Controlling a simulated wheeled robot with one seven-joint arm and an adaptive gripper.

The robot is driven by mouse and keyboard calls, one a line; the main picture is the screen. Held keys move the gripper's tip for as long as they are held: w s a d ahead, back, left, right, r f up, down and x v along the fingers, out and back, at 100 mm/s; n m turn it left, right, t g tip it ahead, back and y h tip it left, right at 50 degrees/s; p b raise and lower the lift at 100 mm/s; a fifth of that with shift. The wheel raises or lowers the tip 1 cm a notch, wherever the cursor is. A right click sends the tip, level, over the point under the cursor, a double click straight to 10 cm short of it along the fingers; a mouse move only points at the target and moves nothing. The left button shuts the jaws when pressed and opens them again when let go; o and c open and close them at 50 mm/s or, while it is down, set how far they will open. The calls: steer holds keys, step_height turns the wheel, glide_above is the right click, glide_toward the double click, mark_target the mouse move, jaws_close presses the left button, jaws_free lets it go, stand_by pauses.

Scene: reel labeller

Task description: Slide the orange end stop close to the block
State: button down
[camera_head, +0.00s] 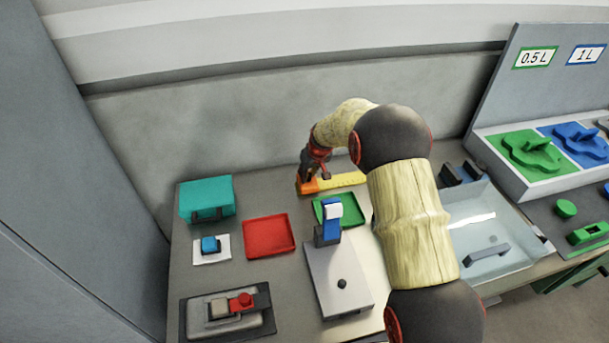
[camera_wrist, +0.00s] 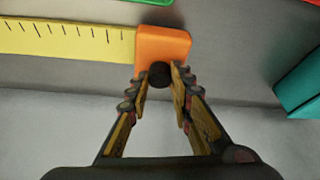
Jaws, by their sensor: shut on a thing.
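The orange end stop (camera_head: 307,187) sits at the left end of the yellow ruler (camera_head: 347,179), at the back of the table. In the wrist view the end stop (camera_wrist: 163,43) covers the ruler's right-hand end, and the marked ruler (camera_wrist: 65,40) runs off to the left. A dark round knob (camera_wrist: 160,74) stands at the end stop's near edge. My gripper (camera_wrist: 160,80) has its fingertips on either side of this knob and is shut on it. In the head view my gripper (camera_head: 314,174) is over the end stop and partly hides it. I cannot make out a separate block on the ruler.
A green tray (camera_head: 350,208) and a white device with a blue holder (camera_head: 338,280) stand in front of the ruler. A red tray (camera_head: 269,250) and a teal box (camera_head: 207,199) are to the left; the teal box (camera_wrist: 302,84) also shows in the wrist view.

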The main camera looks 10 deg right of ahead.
steer(key=d+b, duration=0.3)
steer(key=d, duration=2.9)
steer(key=shift+d, duration=0.15)
steer(key=c, duration=1.6)
jaws_free()
steer(key=v, duration=1.2)
steer(key=shift+w, duration=0.1)
